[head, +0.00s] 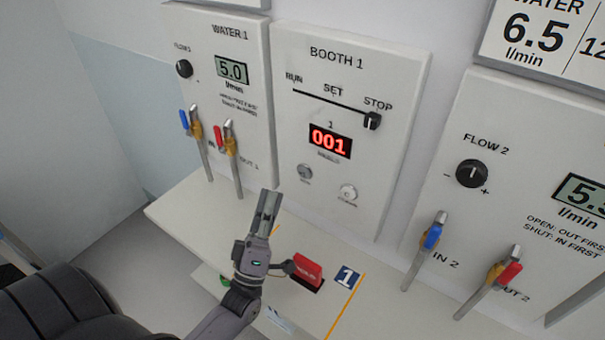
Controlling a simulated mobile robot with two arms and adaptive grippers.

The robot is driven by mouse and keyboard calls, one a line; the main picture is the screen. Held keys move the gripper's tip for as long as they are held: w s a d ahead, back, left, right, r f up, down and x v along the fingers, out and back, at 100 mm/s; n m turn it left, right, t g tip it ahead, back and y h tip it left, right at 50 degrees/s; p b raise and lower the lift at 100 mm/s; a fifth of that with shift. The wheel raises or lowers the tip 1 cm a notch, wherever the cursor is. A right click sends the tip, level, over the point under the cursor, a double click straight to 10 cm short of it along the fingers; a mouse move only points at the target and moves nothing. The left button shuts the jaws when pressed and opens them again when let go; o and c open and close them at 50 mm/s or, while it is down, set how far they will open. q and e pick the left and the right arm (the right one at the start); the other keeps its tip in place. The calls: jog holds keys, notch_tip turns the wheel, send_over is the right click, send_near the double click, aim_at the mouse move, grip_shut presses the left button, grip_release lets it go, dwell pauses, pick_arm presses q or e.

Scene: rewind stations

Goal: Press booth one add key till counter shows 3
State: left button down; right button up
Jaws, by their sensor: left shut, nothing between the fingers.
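The Booth 1 panel (350,70) is on the wall in the middle of the head view. Its red counter (330,141) shows 001. Below it are two round keys, a grey left key (305,172) and a paler right key (348,192); their small labels are too blurred to read. The slider knob (372,121) sits at STOP. My left gripper (268,202) is shut and empty, pointing up toward the panel. In the picture it is below and left of the grey key, apart from it. My right gripper is not in view.
The Water 1 panel (225,75) with levered pipes (228,150) is at left. The Flow 2 panel (510,130) with blue and red levers is at right. A white shelf (180,210) below bears a red block (307,268) beside my left wrist and a blue "1" sign (347,277).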

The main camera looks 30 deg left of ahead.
aim_at(304, 173)
pick_arm(q)
jog(key=w, duration=0.2)
jog(key=w+b, duration=0.1)
jog(key=w, duration=0.3)
jog(key=shift+d, duration=0.25)
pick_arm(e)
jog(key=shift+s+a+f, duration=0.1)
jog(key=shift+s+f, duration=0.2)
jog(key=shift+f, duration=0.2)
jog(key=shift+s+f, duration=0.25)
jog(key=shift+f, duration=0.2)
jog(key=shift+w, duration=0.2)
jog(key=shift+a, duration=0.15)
pick_arm(q)
jog(key=shift+w+b, duration=0.1)
jog(key=shift+b, duration=0.2)
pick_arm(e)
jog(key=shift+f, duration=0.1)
pick_arm(q)
jog(key=shift+w, duration=0.3)
